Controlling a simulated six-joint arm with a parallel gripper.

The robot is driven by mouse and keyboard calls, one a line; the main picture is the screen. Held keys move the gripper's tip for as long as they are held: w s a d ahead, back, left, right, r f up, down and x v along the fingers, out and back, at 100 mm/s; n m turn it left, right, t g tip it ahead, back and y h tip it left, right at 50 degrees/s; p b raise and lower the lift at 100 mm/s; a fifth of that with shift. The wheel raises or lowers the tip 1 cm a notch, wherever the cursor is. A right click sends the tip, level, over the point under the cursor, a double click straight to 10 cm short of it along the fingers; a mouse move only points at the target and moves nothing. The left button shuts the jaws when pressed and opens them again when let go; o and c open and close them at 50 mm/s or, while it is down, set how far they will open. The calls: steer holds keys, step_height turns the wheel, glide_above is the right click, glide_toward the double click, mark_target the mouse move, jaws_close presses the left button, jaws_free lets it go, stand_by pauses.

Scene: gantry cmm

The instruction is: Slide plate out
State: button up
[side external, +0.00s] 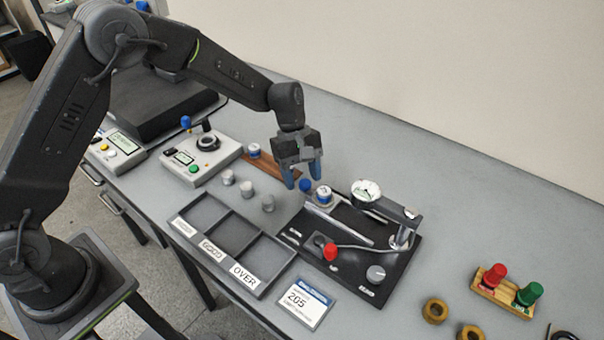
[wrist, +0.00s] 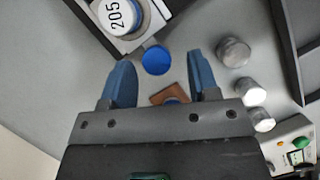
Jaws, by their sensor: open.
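The gauge fixture has a black base (side external: 345,265) with a dial gauge (side external: 366,193) on an arm. A light metal plate (side external: 323,207) sits at its left end and bears a white and blue cylinder (side external: 324,194). The wrist view shows the cylinder (wrist: 118,14) marked 205 on the plate (wrist: 133,42). A round blue knob (side external: 305,185) is at the plate's outer end; it shows in the wrist view (wrist: 156,60) too. My gripper (side external: 304,178) is open, its blue fingers on either side of the knob. I see no clear contact; their exact height is unclear.
Several small metal cylinders (side external: 247,188) stand left of the knob. A sorting tray (side external: 208,237) with compartments, one marked OVER, lies in front. A red knob (side external: 330,251) rises from the fixture's front. A 205 card (side external: 304,303) lies nearby.

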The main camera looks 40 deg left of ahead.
steer(key=v, duration=1.4)
steer(key=s+a+r+m+t+y, duration=0.25)
steer(key=s+r+m, duration=0.25)
steer(key=s+r, duration=0.6)
steer(key=s+a+f+m+t, duration=0.1)
steer(key=s+a+m+t, duration=0.1)
steer(key=s, duration=0.6)
steer(key=s+a+f+m+t+y, duration=0.1)
steer(key=s+a+m+t, duration=0.1)
steer(key=s+m, duration=0.3)
steer(key=s+t, duration=0.1)
steer(key=s, duration=0.3)
steer(key=shift+s+f+m, duration=0.2)
steer(key=shift+f+m, duration=0.05)
steer(key=shift+m, duration=0.05)
